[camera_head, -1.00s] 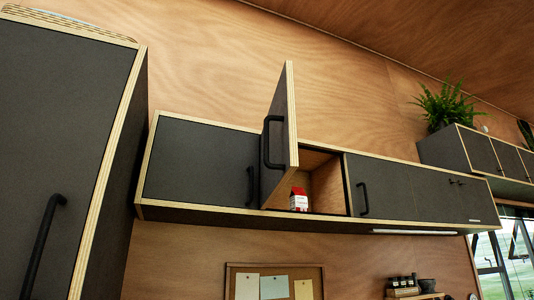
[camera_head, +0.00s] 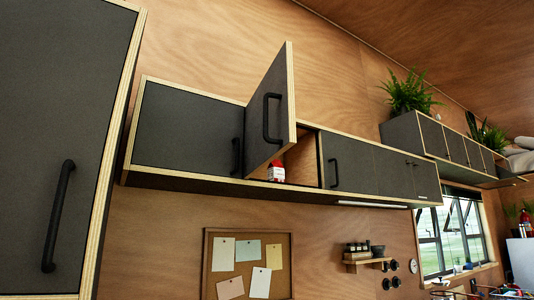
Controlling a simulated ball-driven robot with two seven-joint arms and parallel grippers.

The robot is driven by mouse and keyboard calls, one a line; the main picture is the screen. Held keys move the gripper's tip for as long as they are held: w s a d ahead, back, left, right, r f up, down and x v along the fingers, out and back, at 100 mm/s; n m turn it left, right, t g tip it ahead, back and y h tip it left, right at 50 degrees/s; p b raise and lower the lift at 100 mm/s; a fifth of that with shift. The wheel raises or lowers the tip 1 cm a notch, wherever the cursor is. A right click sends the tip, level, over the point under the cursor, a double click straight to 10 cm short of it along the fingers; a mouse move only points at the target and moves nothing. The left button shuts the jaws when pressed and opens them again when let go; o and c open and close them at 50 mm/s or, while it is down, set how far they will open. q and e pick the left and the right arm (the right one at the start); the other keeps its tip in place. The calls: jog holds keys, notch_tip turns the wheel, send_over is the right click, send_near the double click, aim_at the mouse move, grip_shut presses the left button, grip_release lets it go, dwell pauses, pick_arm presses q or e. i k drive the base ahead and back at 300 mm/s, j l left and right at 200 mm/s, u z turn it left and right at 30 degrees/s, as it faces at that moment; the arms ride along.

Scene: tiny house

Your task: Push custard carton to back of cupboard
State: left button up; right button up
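The custard carton (camera_head: 277,173), small, red and white, stands upright near the front edge of an open wall cupboard (camera_head: 301,160). The cupboard's dark door (camera_head: 270,108) is swung out towards me and covers the left part of the opening. The depth behind the carton is only partly visible. Neither of my grippers shows in the head view.
A tall dark cabinet (camera_head: 50,120) with a long handle fills the left side. Closed cupboards flank the open one, at left (camera_head: 188,128) and right (camera_head: 350,163). Below are a corkboard (camera_head: 212,262) with pinned papers and a small shelf (camera_head: 366,261). A fern (camera_head: 410,95) stands on further cupboards.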

aim_at(275, 171)
jog(key=u, duration=0.6)
jog(key=i+l+u, duration=0.1)
jog(key=l+u, duration=0.5)
jog(key=u, duration=0.15)
jog(key=l+u, duration=0.35)
jog(key=i+l, duration=0.05)
